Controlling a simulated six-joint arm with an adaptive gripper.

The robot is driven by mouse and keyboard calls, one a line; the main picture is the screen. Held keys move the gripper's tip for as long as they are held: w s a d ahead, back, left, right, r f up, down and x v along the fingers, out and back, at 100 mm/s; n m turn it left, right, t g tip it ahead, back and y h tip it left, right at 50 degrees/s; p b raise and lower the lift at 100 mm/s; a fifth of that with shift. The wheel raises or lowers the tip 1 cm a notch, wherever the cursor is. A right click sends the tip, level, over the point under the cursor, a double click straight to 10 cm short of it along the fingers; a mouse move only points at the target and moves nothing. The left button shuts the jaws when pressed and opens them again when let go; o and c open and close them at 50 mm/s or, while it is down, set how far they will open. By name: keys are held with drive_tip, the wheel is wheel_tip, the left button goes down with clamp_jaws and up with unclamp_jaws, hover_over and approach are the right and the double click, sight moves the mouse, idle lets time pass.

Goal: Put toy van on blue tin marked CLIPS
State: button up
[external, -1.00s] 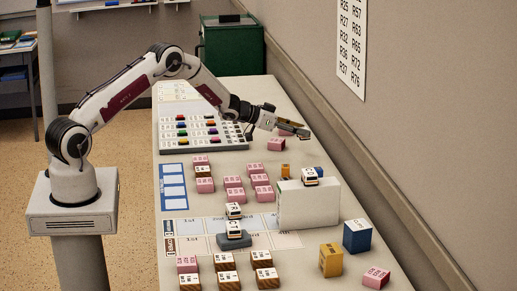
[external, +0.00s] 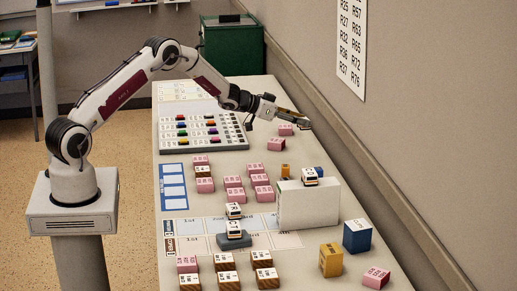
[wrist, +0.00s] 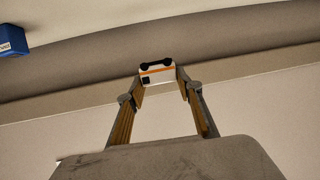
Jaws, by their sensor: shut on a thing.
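My gripper (wrist: 157,78) is shut on a toy van (wrist: 157,70), white with an orange stripe and black wheels, which shows tilted between the fingertips in the wrist view. In the external view my gripper (external: 306,123) is above the far part of the table, and the held van is hard to make out there. A blue box (external: 357,236) stands at the near right of the table, well away from my gripper. A blue thing with a white label (wrist: 12,42) shows at the wrist view's upper left; its lettering is unreadable. I cannot tell which blue item is the CLIPS tin.
Pink blocks (external: 276,144) and a yellow block (external: 331,260) are nearby. The wall runs along the table's right side.

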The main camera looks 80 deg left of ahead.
idle(0.3)
drive_tip(key=s+d+r, duration=0.3)
drive_tip(key=s+d, duration=0.1)
drive_tip(key=d, duration=0.8)
drive_tip(key=s+d+r, duration=0.3)
drive_tip(key=s+d, duration=0.1)
drive_tip(key=d, duration=0.8)
drive_tip(key=s+d+r, duration=0.2)
drive_tip(key=s+d, duration=0.2)
drive_tip(key=d, duration=0.8)
drive_tip(key=m+h, duration=0.1)
drive_tip(key=h, duration=0.1)
hover_over(352, 225)
drive_tip(key=shift+a+f, duration=0.1)
drive_tip(key=shift+f, duration=0.1)
drive_tip(key=shift+f, duration=3.05)
